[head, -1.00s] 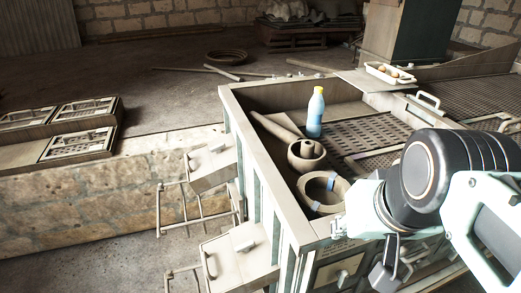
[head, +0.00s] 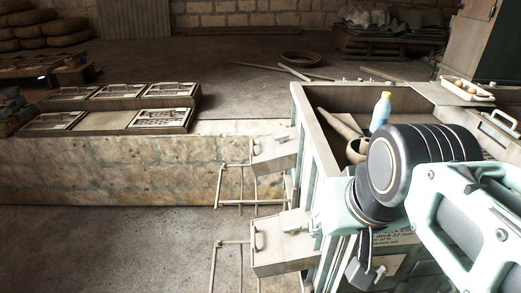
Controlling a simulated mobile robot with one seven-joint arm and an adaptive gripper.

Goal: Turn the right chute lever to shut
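Two pale box-like chutes stick out from the left side of the long deck machine (head: 312,140). The upper chute (head: 275,152) and the lower chute (head: 280,245) each show small fittings on top. A bent handle (head: 257,238) stands at the left of the lower chute. I cannot tell which fitting is the right chute lever, or whether it is open or shut. My gripper (head: 364,268) seems to be the dark part hanging below my arm, in front of the machine's lower front, apart from the chutes. Its fingers are too unclear to read.
Thin metal stands (head: 232,186) are beside the chutes. A blue bottle with a yellow cap (head: 380,112) stands in the deck, partly behind my arm. A low stone wall (head: 120,168) with framed panels lies left. The floor in front of it (head: 100,245) is clear.

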